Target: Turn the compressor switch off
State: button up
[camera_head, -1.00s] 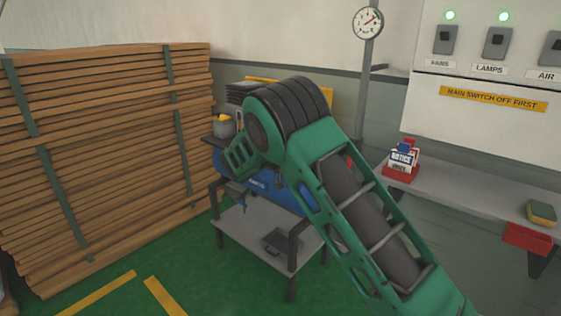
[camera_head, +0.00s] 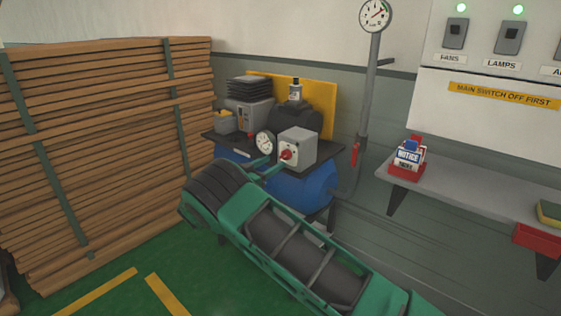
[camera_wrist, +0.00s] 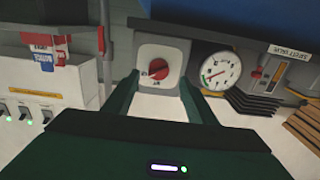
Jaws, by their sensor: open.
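The compressor (camera_head: 318,180) is a blue tank with dark parts on a stand. A grey switch box (camera_head: 303,147) with a red rotary knob (camera_head: 286,155) is on its front. In the wrist view, the knob (camera_wrist: 157,68) sits on a white plate on the grey box face, its small markings unreadable. My gripper (camera_head: 265,168) is in front of the box, slightly left of it in the head view. In the wrist view, the open fingers of my gripper (camera_wrist: 158,90) flank the box's image, with the knob between them and nothing held. Contact cannot be told.
A round gauge (camera_head: 265,143) sits left of the box. A pipe with a red valve handle (camera_head: 355,154) stands right. A shelf (camera_head: 455,186) holds a notice holder (camera_head: 408,158) below the wall switch panel (camera_head: 490,65). Stacked boards (camera_head: 110,150) fill the left.

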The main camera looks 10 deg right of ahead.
aim_at(282, 157)
jog(key=x, duration=0.6)
jog(key=c, duration=1.1)
jog(key=shift+o, duration=0.2)
